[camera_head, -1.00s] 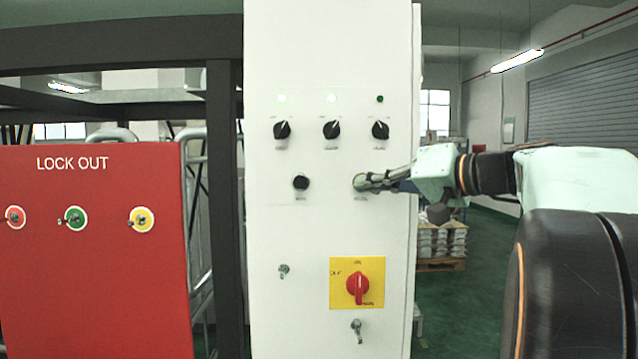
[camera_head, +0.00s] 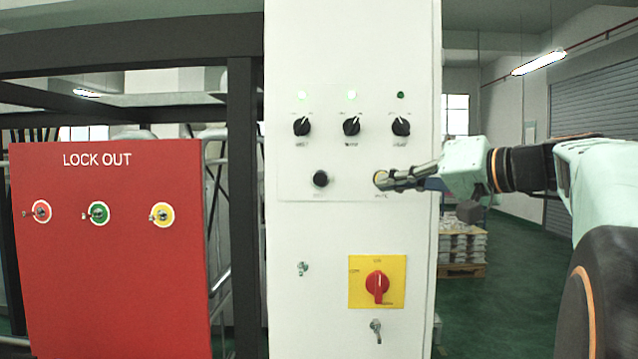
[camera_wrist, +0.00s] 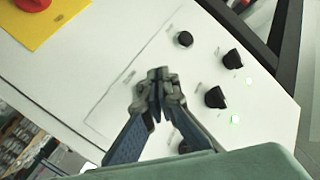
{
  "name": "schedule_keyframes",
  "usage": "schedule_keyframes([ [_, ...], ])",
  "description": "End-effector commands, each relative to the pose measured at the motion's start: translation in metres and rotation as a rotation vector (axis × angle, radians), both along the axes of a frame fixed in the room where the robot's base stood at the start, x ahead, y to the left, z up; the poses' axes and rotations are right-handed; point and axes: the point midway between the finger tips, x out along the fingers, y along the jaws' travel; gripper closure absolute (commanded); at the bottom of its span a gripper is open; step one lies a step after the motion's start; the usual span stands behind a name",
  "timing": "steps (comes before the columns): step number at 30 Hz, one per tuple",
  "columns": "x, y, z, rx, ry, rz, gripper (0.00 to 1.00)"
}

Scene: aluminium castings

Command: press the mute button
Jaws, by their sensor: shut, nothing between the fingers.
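A white control panel (camera_head: 292,230) stands in front of me. A round button with a yellowish edge (camera_head: 380,178) sits at the right of its lower control row, mostly covered by my fingertips. The label below it is too small to read surely. My gripper (camera_head: 382,181) is shut and empty, coming in from the right with its tips at this button. In the wrist view my gripper (camera_wrist: 158,75) points at the panel and hides the button. I cannot tell whether the tips touch it. A black round button (camera_head: 320,178) is to the left, also in the wrist view (camera_wrist: 184,39).
Several black knobs, the middle one (camera_head: 351,127) among them, sit above under small lamps. A red switch (camera_head: 377,285) on a yellow plate is below. A red LOCK OUT board (camera_head: 110,260) stands left. Right of the panel is open floor with a loaded pallet (camera_head: 460,270).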

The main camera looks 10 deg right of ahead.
Motion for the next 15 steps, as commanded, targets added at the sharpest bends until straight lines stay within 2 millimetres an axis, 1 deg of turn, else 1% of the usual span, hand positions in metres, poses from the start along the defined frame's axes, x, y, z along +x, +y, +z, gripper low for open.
schedule_keyframes([
  [1, -0.006, 0.002, -0.003, -0.001, -0.002, 0.0, 1.0],
  [9, -0.031, 0.009, -0.002, -0.001, -0.002, -0.001, 1.0],
  [15, -0.039, 0.011, -0.001, -0.001, 0.0, 0.0, 1.0],
])
